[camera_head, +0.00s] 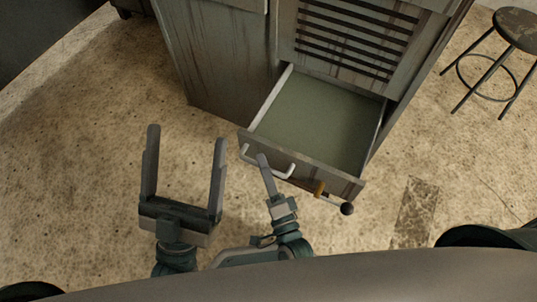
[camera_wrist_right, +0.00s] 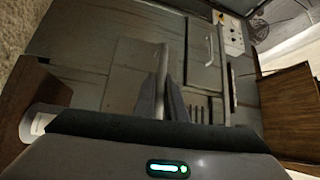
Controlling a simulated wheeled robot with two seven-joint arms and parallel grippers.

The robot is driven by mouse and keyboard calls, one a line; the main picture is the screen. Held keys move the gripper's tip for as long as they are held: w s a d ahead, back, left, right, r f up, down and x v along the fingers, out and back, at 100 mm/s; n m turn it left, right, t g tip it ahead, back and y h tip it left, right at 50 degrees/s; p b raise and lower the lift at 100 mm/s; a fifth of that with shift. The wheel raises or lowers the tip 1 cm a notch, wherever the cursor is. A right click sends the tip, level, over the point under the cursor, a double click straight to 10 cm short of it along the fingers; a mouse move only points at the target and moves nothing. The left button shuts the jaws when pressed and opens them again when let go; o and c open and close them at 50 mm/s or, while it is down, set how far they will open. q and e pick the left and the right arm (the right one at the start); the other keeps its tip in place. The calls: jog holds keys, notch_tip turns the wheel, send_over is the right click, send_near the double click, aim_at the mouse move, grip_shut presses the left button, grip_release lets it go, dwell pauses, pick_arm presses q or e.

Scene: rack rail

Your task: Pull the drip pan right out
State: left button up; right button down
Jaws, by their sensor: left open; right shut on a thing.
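The drip pan (camera_head: 318,118) is a shallow drawer-like tray with a pale green inside, and it stands well out from the bottom of the grey cabinet (camera_head: 225,60). It is empty. A pale bar handle (camera_head: 283,174) is on its front. My right gripper (camera_head: 262,160) is shut on the handle near its left part; in the right wrist view its fingers (camera_wrist_right: 167,85) close together on a pale bar. The pan's back end is hidden under the cabinet's slatted panel. My left gripper (camera_head: 185,137) is open and empty above the floor, left of the pan.
A brass-coloured fitting (camera_head: 319,188) and a lever with a dark ball knob (camera_head: 346,208) are on the pan's front, right of the handle. A round stool (camera_head: 516,28) stands at the far right.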

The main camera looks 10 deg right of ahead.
jog(key=c, duration=1.8)
grip_release()
jog(key=shift+s, duration=0.1)
pick_arm(q)
jog(key=shift+s+d+f+g+p, duration=0.15)
jog(key=shift+d+f+g+p, duration=0.2)
jog(key=shift+f, duration=0.25)
jog(key=shift+s+d+f+g+p, duration=0.1)
jog(key=shift+d+f+g+p, duration=0.1)
jog(key=shift+d+f+g, duration=0.3)
pick_arm(e)
jog(key=v, duration=1.7)
jog(key=shift+s+d, duration=0.1)
jog(key=shift+s, duration=0.05)
pick_arm(q)
jog(key=shift+a, duration=0.15)
